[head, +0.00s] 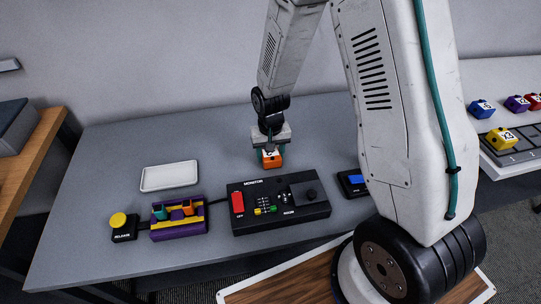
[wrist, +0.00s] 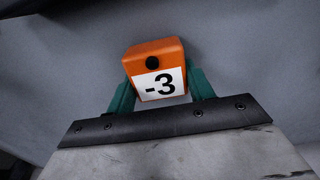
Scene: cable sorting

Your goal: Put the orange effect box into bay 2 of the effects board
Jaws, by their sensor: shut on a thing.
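The orange effect box (head: 272,160) is between the teal fingers of my gripper (head: 270,149), behind the black monitor console on the grey table. In the wrist view the orange box (wrist: 152,52) shows a black knob and a white label reading "-3". The fingers of my gripper (wrist: 160,88) are shut on its sides. I cannot tell whether the box touches the table. A dark grey board with divided bays (head: 524,154), likely the effects board, lies on the bench at the far right, with a yellow box (head: 501,138) on it. Bay numbers are not readable; my arm hides part of that area.
The monitor console (head: 281,222) with a red switch stands in front. Left of it are a purple bin (head: 180,231) with coloured pieces, a yellow button (head: 119,221) and a white tray (head: 169,176). Blue (head: 481,109), purple (head: 517,103) and red (head: 535,101) boxes stand behind the board.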

